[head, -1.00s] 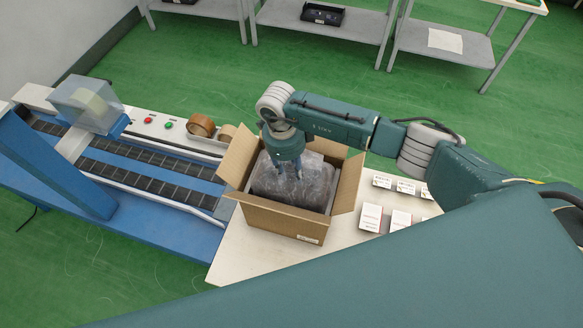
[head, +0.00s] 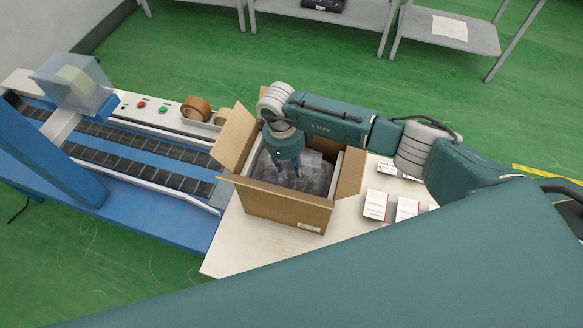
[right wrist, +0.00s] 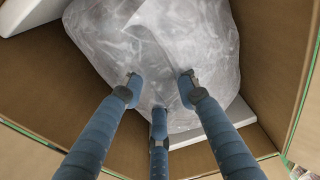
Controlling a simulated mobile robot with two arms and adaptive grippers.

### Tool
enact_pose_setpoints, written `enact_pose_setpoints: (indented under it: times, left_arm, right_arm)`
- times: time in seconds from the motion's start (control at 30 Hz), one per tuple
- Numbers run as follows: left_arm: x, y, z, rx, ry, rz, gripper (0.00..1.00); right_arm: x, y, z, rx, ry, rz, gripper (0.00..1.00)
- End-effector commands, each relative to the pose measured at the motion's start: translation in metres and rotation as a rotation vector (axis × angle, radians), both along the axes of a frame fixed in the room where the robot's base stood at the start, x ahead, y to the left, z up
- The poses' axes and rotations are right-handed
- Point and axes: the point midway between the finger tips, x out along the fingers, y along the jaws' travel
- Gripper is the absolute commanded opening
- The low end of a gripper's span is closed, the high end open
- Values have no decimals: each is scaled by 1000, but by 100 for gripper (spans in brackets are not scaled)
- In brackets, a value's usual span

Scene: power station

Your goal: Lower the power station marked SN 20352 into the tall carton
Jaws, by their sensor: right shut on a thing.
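The tall carton (head: 284,207) stands open on the white table, its flaps spread. The power station (head: 312,172), wrapped in cloudy clear plastic, sits down inside the carton walls; no serial mark can be read. My right gripper (head: 292,167) reaches into the carton from above. In the right wrist view its blue fingers (right wrist: 158,95) are closed on the plastic-wrapped power station (right wrist: 190,50). Pale padding (right wrist: 215,125) shows beside it against the carton wall (right wrist: 270,60). Whether the station touches the carton floor is hidden. My left gripper is not in view.
A blue sealing machine with belts (head: 130,160) and a tape head (head: 73,80) stands left of the table. Tape rolls (head: 195,108) lie behind the carton. Small white boxes (head: 376,204) stand right of it. The table front (head: 240,245) is clear.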

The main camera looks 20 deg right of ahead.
Motion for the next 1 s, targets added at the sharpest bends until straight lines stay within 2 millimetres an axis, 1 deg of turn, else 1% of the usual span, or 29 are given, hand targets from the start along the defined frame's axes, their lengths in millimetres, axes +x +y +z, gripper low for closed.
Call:
enact_pose_setpoints:
  times: [0.03, 0.4, 0.43, 0.47, 0.5, 0.53, 0.73, 0.77, 0.8, 0.87, 1.0]
  left_arm:
    - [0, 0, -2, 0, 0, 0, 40]
    - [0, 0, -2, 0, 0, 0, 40]
    - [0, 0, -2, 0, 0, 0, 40]
    - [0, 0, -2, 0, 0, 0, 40]
    - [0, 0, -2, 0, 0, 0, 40]
    - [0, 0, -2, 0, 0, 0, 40]
    - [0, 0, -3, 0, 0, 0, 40]
    - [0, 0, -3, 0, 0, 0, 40]
    - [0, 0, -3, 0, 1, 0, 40]
    - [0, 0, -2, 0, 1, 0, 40]
    - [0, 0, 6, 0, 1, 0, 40]
  right_arm:
    - [4, 1, 2, 3, -8, 0, 0]
    - [3, 1, 1, 4, -7, 0, 0]
    - [3, 1, 1, 4, -7, 0, 33]
    - [3, 1, 1, 3, -7, 0, 39]
    - [3, 1, 1, 3, -7, 0, 47]
    - [3, 1, 1, 2, -6, 0, 51]
    - [1, 0, -1, 1, -3, 0, 51]
    - [-2, -1, -6, -3, 4, 0, 51]
    - [-2, -1, -6, -3, 5, -1, 51]
    - [-2, -1, -3, -2, 4, -1, 51]
    - [-1, -1, 8, -2, 1, 0, 51]
